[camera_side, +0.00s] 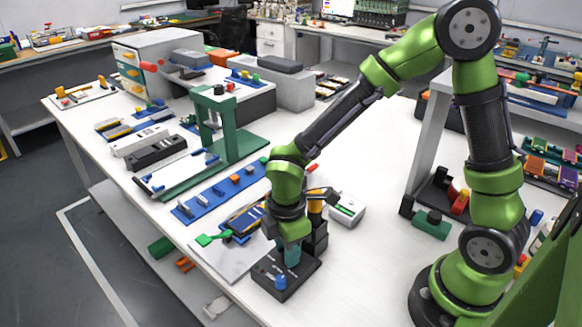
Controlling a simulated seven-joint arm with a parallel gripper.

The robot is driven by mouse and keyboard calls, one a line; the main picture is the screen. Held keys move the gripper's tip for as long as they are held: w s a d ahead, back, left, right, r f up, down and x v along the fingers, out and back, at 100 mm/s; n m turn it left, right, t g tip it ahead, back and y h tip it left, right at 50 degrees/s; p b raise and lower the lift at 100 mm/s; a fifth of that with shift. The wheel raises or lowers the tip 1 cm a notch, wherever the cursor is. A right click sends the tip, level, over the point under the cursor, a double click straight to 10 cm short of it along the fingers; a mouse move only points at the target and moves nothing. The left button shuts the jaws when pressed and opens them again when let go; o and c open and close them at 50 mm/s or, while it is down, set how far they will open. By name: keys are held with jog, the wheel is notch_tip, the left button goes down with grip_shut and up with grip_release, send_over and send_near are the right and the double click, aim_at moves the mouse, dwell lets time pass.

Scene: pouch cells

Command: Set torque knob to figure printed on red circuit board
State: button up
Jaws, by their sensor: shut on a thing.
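My gripper (291,262) points down over a small dark box (304,278) near the table's front edge. It is shut on a teal part (291,255) at the back of the box's top; I cannot tell whether this is the torque knob. A blue knob (281,283) stands on the same box, in front of my gripper and apart from it. A dark upright block with a yellow piece on top (316,208) stands just behind, partly hidden by my wrist. I cannot make out a red circuit board or any printed figure.
A white sheet (225,256) with a green-handled item (211,239) lies left. A blue strip (222,193) and green press stand (222,140) are behind left.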

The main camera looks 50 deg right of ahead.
jog(key=m, duration=0.4)
jog(key=shift+m, duration=2.1)
jog(key=o, duration=1.1)
jog(key=shift+c, duration=0.2)
jog(key=shift+r, duration=0.15)
notch_tip(320, 180, up, 17)
